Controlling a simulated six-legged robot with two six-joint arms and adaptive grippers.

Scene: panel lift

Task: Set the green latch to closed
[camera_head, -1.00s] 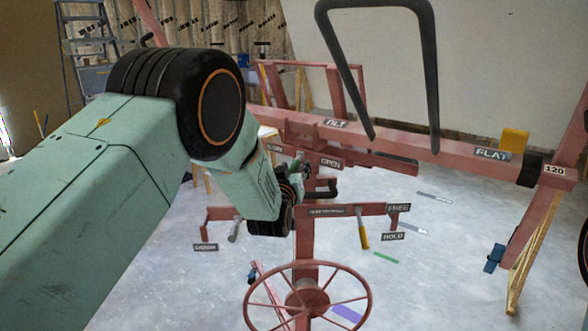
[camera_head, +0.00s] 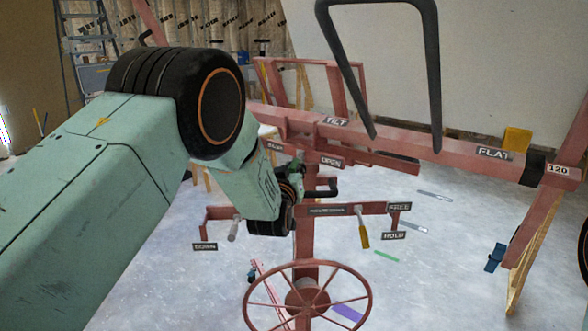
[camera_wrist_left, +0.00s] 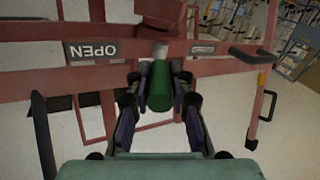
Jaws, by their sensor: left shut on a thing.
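The green latch (camera_wrist_left: 160,87) shows in the left wrist view as a short green handle on the red frame, pointing toward the camera. My left gripper (camera_wrist_left: 160,92) is shut on it, with a finger on each side. The OPEN label (camera_wrist_left: 92,50), upside down, is left of the latch there; a smaller label, too small to read, is to its right. In the head view my left gripper (camera_head: 293,182) is at the frame's centre, just left of the OPEN label (camera_head: 331,162), and largely hides the latch. My right gripper is not in view.
A red handwheel (camera_head: 307,296) is below the gripper. A lever with a yellow grip (camera_head: 362,232) hangs near the FREE and HOLD labels. A dark loop handle (camera_head: 433,70) rises from the red beam. A ladder (camera_head: 88,45) stands at the back left. Open floor lies right of the wheel.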

